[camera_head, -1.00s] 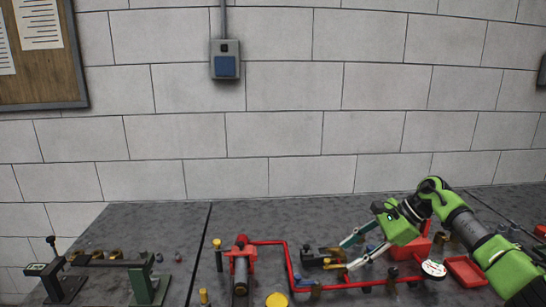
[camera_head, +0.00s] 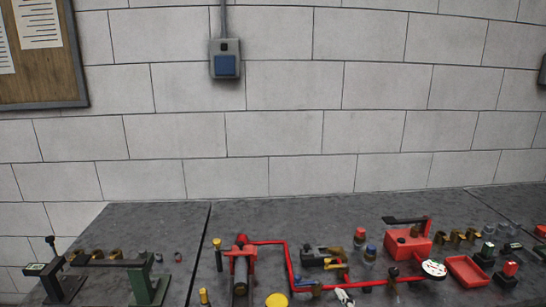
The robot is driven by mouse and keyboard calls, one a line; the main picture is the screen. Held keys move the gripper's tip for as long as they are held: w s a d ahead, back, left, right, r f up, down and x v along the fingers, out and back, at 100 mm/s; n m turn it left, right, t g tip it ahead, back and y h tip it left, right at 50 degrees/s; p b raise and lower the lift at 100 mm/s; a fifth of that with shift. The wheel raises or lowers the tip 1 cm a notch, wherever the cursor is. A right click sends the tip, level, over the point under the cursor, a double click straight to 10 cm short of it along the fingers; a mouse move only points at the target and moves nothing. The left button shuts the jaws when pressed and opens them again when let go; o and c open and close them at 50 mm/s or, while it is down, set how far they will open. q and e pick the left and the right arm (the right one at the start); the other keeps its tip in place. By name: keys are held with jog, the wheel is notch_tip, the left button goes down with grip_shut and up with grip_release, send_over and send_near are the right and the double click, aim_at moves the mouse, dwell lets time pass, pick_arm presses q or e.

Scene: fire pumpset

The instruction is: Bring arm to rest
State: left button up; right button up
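The pump assembly on the dark grey bench (camera_head: 150,222) has a red pipe run (camera_head: 289,262), a red pump body (camera_head: 240,262), a red box with a black lever (camera_head: 408,243) and a round white gauge (camera_head: 434,267). A small pale piece (camera_head: 344,297) shows at the bottom edge, in front of the red pipe. The rest of my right arm is out of view. My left gripper is not in view.
A dark stand with a green post (camera_head: 150,285) is at the left. A yellow disc (camera_head: 277,300) is at the front. A red tray (camera_head: 466,270), brass fittings (camera_head: 457,238) and red-topped parts (camera_head: 509,270) are at the right. The bench's back strip is mostly clear.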

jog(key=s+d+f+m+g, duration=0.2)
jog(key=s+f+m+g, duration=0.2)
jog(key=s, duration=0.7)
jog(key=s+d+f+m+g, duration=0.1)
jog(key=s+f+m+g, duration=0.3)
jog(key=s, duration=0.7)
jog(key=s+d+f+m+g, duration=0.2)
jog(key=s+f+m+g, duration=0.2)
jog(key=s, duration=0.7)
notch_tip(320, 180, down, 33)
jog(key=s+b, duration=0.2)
jog(key=b, duration=0.4)
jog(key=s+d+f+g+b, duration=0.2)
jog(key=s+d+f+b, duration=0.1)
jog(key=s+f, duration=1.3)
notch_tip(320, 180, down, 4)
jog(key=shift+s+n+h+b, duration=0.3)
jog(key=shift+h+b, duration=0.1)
jog(key=shift+b, duration=0.1)
